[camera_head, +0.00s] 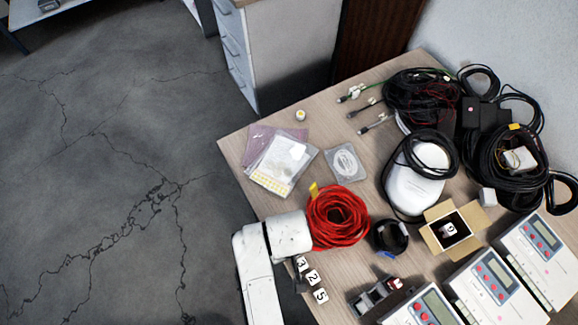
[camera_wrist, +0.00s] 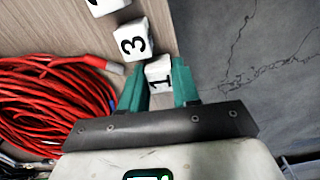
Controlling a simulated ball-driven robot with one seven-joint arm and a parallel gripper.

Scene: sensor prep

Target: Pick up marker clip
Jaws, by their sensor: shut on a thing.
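A white marker clip with a black 1 (camera_wrist: 159,74) sits between the two teal fingers of my gripper (camera_wrist: 159,84) in the wrist view. The fingers are shut on it, close to the table's edge. A white clip marked 3 (camera_wrist: 131,40) lies just ahead of it, with another clip (camera_wrist: 105,5) cut off at the top. In the head view, clips marked 3 (camera_head: 302,264), 2 (camera_head: 313,277) and 5 (camera_head: 320,295) lie in a row beside my arm.
A red cable coil (camera_head: 338,216) lies close to my arm; it also fills the left of the wrist view (camera_wrist: 55,105). An open cardboard box (camera_head: 437,238) holds another numbered clip (camera_head: 449,230). Bags (camera_head: 280,165), black cables (camera_head: 420,95) and meters (camera_head: 483,285) crowd the table.

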